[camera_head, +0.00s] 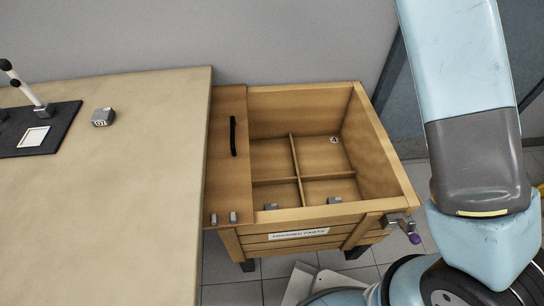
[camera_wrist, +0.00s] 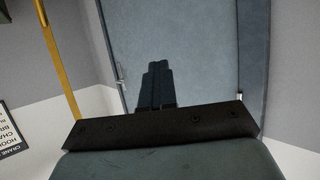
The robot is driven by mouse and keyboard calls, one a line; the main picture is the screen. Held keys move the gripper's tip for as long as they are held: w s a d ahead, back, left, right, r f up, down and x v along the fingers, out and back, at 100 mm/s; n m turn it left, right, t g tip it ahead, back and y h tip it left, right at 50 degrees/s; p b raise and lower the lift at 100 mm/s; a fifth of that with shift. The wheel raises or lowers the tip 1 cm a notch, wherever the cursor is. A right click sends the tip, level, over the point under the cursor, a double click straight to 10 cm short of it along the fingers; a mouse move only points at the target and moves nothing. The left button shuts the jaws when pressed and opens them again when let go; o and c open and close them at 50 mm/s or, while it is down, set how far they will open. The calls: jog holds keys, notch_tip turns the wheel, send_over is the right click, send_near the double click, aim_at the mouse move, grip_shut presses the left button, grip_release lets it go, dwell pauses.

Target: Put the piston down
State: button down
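My gripper (camera_wrist: 157,68) shows in the wrist view as two dark fingers close together, with nothing visible between them. It points toward a grey-blue door (camera_wrist: 185,40), away from the table and crate. In the head view my gripper is out of frame; only my arm shows at the right. I cannot make out a piston for certain in either view. A small grey block (camera_head: 103,118) with a marking stands on the tan table (camera_head: 130,190). A wooden crate (camera_head: 375,150) stands beside the table, open on its right part.
The crate's inside is split by dividers into compartments. Small marked pieces show there, including a round pale one (camera_head: 333,140). A wooden lid (camera_head: 229,175) with a black handle covers its left part. The table's middle is clear.

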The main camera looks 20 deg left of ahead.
jog(key=shift+w+a, duration=0.1)
jog(key=shift+w, duration=0.75)
jog(key=shift+a, duration=0.1)
jog(key=s+a+f+n+y, duration=0.3)
jog(key=a+f+n+y, duration=0.15)
jog(key=a+f, duration=0.8)
jog(key=s+a+f+n+y, duration=0.45)
jog(key=a+f, duration=0.55)
jog(key=a, duration=0.5)
jog(key=s+a+f+n+g+y, duration=0.2)
jog(key=s+a+f, duration=0.6)
jog(key=s+a, duration=0.4)
jog(key=s+a+f+n+g+y, duration=0.2)
jog(key=s+a+f, duration=0.6)
jog(key=s+a, duration=0.5)
jog(key=shift+s+f+n+y, duration=0.15)
jog(key=shift+s+n+y, duration=0.3)
jog(key=shift+y, duration=0.45)
